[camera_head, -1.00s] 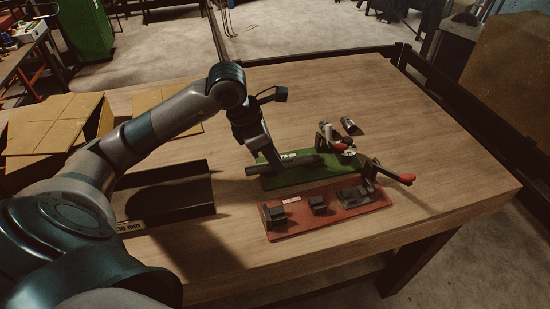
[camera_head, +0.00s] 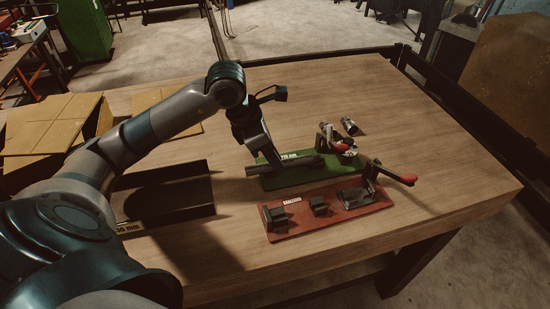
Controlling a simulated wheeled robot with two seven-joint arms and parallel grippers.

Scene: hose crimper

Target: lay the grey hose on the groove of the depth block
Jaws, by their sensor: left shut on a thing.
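The grey hose (camera_head: 261,169) is a short dark tube in the head view, lying roughly level, left to right. My left gripper (camera_head: 275,164) is shut on it from above. The hose is over the front part of the green board (camera_head: 297,178); I cannot tell whether it touches anything there. The arm hides part of the board and what is under the hose, so I cannot make out the depth block's groove. My right gripper is not in view.
A red board (camera_head: 300,228) with grey blocks (camera_head: 319,205) and a red-handled lever (camera_head: 403,179) lies in front. Small metal parts (camera_head: 350,126) stand behind the green board. A dark tray (camera_head: 165,212) and cardboard boxes (camera_head: 55,130) are at left. The table's back and right are clear.

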